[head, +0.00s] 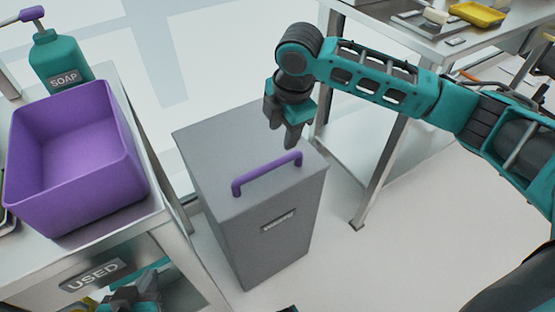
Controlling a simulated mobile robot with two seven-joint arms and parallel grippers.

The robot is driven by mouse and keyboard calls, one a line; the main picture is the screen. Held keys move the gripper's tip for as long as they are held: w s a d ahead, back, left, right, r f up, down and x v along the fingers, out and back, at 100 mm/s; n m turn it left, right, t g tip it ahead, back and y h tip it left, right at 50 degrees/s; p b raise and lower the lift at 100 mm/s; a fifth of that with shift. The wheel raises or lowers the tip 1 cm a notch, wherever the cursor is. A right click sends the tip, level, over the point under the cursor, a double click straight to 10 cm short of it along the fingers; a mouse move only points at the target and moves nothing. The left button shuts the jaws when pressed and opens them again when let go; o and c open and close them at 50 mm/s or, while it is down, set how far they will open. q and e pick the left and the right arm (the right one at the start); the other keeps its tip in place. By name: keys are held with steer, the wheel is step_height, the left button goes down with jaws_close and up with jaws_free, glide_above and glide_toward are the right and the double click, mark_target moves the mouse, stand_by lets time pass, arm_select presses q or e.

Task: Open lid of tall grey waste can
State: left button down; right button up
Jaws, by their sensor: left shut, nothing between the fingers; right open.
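The tall grey waste can (265,238) stands on the floor in the middle of the view, with a small label on its front. Its flat grey lid (225,160) is closed. A purple bar handle (267,172) rises from the lid near its front edge. My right gripper (292,138) points down just above the far right end of the handle, apart from it as far as I can tell; it is open and empty. My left gripper (135,298) is low at the bottom left edge, partly cut off, shut and empty, away from the can.
A metal counter (160,235) with a "USED" label stands left of the can. It carries a purple bin (75,160) and a green soap bottle (60,62). A metal table (385,40) with a yellow tray (476,13) stands behind right. Floor right of the can is clear.

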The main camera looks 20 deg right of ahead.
mark_target(277, 161)
steer(key=f+b, duration=0.1)
steer(key=f, duration=0.2)
steer(key=w+f+b, duration=0.1)
steer(key=f, duration=0.2)
steer(key=w+f+b, duration=0.1)
steer(key=f, duration=0.3)
steer(key=shift+a, duration=0.2)
steer(key=shift+w+f, duration=0.15)
steer(key=shift+f, duration=0.55)
jaws_close()
